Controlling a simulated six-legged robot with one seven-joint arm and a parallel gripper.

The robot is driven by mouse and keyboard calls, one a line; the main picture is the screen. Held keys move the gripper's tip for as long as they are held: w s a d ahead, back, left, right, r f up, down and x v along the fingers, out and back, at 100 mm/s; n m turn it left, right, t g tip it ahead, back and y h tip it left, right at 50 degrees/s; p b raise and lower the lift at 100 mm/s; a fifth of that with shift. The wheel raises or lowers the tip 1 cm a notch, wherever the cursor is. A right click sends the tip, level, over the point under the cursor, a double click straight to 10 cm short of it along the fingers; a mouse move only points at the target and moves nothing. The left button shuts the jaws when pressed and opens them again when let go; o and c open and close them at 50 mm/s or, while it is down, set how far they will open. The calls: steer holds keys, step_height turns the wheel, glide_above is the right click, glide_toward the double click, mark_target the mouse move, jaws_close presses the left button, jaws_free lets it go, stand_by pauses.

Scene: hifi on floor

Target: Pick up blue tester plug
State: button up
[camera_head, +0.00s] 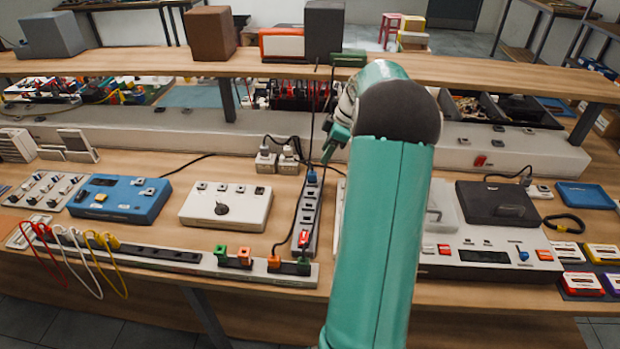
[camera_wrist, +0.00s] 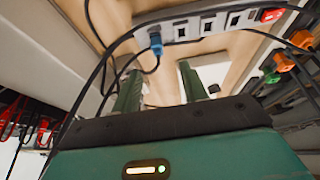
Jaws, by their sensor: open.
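The blue tester plug (camera_head: 312,178) sits at the far end of a grey power strip (camera_head: 306,212) on the workbench. In the wrist view the blue plug (camera_wrist: 155,42) stands in the left end of the strip (camera_wrist: 205,28), with a dark cable running from it. My gripper (camera_wrist: 162,80) is open, its two green fingers spread apart with nothing held between them. The plug lies beyond the fingertips, a little left of the middle of the gap. In the head view my teal arm hides part of the bench, and only parts of the gripper show beside it.
White adapters (camera_head: 277,160) with cables stand left of the plug. A white control box (camera_head: 226,206) and a blue box (camera_head: 119,199) lie further left. Orange and green plugs (camera_head: 237,255) line the front strip. A raised shelf (camera_head: 150,66) spans the back. Loose dark cables hang near my gripper.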

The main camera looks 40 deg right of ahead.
glide_above(313, 173)
steer(key=s+d, duration=0.1)
steer(key=s, duration=0.1)
step_height(313, 173, down, 4)
steer(key=shift+d+f, duration=0.1)
steer(key=shift+f, duration=0.05)
steer(key=shift+w+x, duration=0.15)
steer(key=shift+x, duration=1.3)
steer(key=shift+w+x, duration=0.1)
steer(key=shift+x, duration=1.4)
steer(key=shift+d, duration=0.1)
jaws_close()
